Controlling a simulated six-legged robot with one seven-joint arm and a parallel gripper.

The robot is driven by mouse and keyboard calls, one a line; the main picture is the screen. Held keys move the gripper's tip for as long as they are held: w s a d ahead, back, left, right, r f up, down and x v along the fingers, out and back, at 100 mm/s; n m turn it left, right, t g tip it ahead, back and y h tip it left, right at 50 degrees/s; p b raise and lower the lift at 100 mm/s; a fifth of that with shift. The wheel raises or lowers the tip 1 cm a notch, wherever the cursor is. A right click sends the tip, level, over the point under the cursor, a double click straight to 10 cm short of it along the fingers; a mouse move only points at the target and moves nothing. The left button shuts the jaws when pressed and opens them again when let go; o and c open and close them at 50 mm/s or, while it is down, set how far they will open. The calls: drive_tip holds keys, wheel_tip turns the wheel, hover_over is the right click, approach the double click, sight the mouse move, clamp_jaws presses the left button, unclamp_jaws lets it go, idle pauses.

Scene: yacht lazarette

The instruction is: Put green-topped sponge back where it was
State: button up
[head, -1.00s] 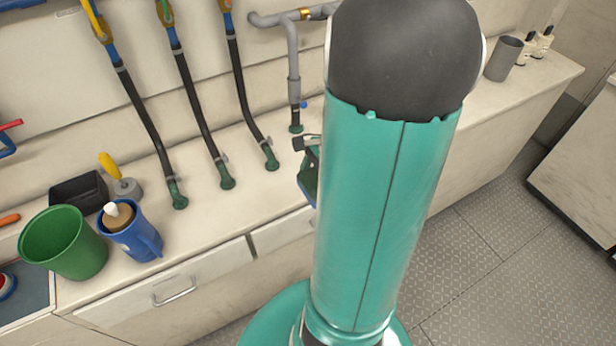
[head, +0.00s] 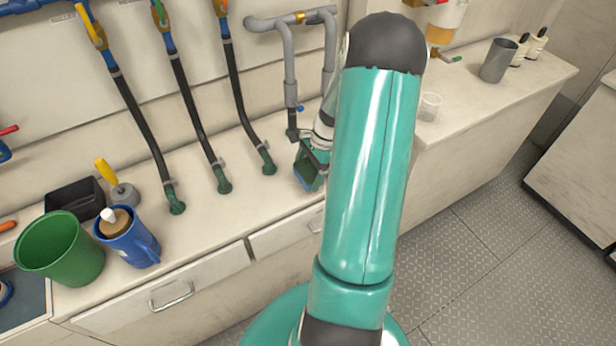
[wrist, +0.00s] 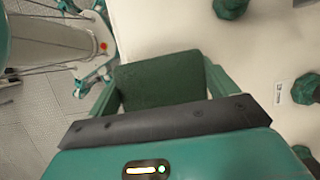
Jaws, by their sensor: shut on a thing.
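The green-topped sponge (wrist: 160,80) is between the two fingers of my gripper in the wrist view, its dark green face toward the camera. My gripper (head: 308,166) is shut on it. In the head view the sponge (head: 306,173) shows as a small green and blue block beside my teal arm, above the counter near its front edge. My arm hides part of the gripper and the counter behind it. I cannot tell whether the sponge touches the counter.
A green bucket (head: 60,250), a blue jug (head: 130,240) and a black tray (head: 75,198) stand at the left of the counter (head: 225,215). Hoses (head: 190,110) drop to the counter behind. A clear cup (head: 429,106) and grey tumbler (head: 498,60) stand to the right.

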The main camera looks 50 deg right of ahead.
sight(308, 178)
drive_tip(key=shift+f, duration=1.35)
drive_tip(key=shift+s+f, duration=0.1)
drive_tip(key=shift+f, duration=0.05)
drive_tip(key=o, duration=0.8)
drive_tip(key=v, duration=1.2)
